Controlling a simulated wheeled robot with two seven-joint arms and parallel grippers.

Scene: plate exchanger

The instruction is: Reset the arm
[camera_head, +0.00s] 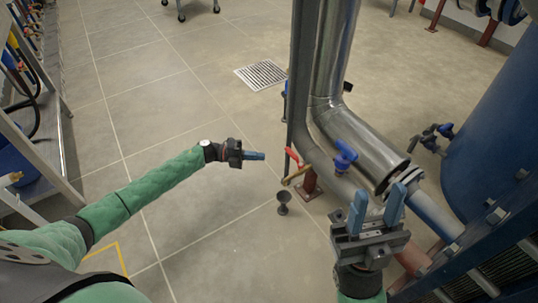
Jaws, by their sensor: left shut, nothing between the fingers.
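My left gripper (255,156) is at the end of the green-sleeved arm that comes in from the left. Its blue fingers are together and hold nothing, and it is over open floor, left of the red-handled valve (292,157). My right gripper (378,205) is at the lower right, pointing up the picture. Its two blue fingers stand apart with a gap between them, and nothing shows in the gap. It appears in front of the pipework beside the blue plate exchanger (500,235).
A silver pipe (350,135) with a blue-handled valve (345,156) is close to my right gripper. A small dark funnel-like drain (283,203) stands on the floor. A blue tank (500,120) is at the right, and a metal rack (50,120) at the left. The middle floor is clear.

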